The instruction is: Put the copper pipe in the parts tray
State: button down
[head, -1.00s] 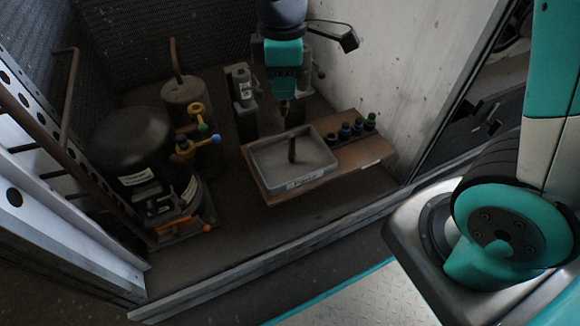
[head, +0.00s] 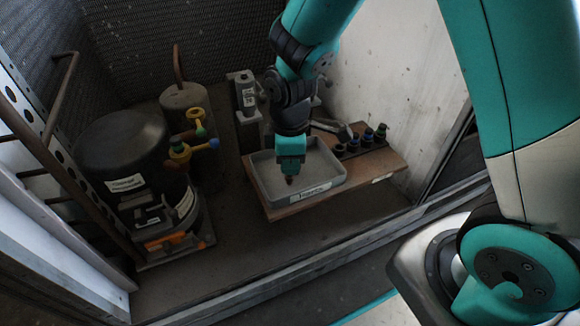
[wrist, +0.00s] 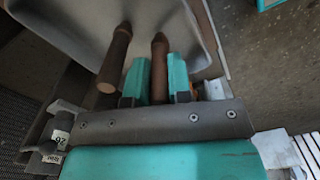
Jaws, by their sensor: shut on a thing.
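The parts tray (head: 262,192) is a grey, labelled shallow tray on a wooden board. The pipe's tip shows below the fingers in the head view (head: 290,180). I cannot tell whether it touches the tray floor.
The wooden board (head: 350,185) also bears a rack of several dark fittings (head: 366,137) right of the tray. A black compressor (head: 125,165) and valves with yellow and blue caps (head: 190,145) stand left. A pale wall (head: 390,60) rises behind on the right.

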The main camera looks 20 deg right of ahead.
jog(key=shift+f, duration=0.45)
jog(key=shift+r, duration=0.15)
jog(key=c, duration=1.3)
grip_release()
notch_tip(320, 180, up, 12)
jog(key=p, duration=0.5)
jog(key=s+a+r+m+y, duration=0.1)
jog(key=s+r+m, duration=0.1)
jog(key=s+r, duration=0.2)
jog(key=s+a+r+m+y, duration=0.1)
jog(key=s+r+m, duration=0.1)
jog(key=s+r, duration=0.2)
jog(key=s+a+r+m+y, duration=0.2)
jog(key=s+r, duration=0.2)
jog(key=s, duration=0.5)
jog(key=shift+s+m, duration=0.15)
jog(key=shift+m, duration=0.15)
